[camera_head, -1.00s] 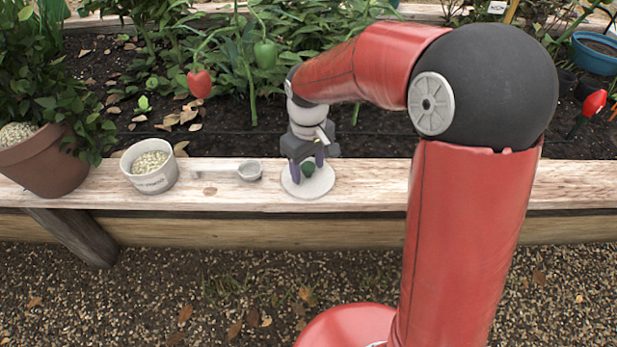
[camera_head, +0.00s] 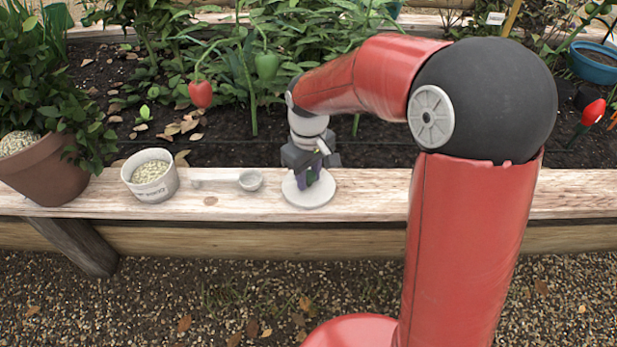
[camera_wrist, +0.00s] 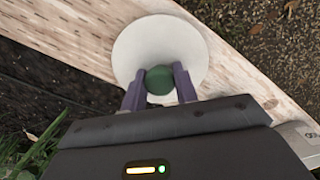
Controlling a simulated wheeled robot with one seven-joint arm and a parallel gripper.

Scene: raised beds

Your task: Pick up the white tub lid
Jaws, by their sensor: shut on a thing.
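The white tub lid (camera_head: 300,201) is a flat round disc on the wooden ledge of the bed. In the wrist view the lid (camera_wrist: 160,42) lies under my fingers with a round dark green knob (camera_wrist: 160,80) near its middle. My gripper (camera_head: 309,182) points down over the lid. In the wrist view the two purple fingers of my gripper (camera_wrist: 159,76) are shut on the green knob, one on each side. The lid looks flat, and I cannot tell any gap between it and the ledge. In the head view the fingers mostly hide the knob.
A grey-white scoop (camera_head: 250,181) lies just left of the lid. A white tub (camera_head: 152,187) of pale pellets and a terracotta pot (camera_head: 48,172) with a leafy plant stand further left. Red and green peppers (camera_head: 201,94) hang behind. The ledge (camera_head: 375,192) right of the lid is clear.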

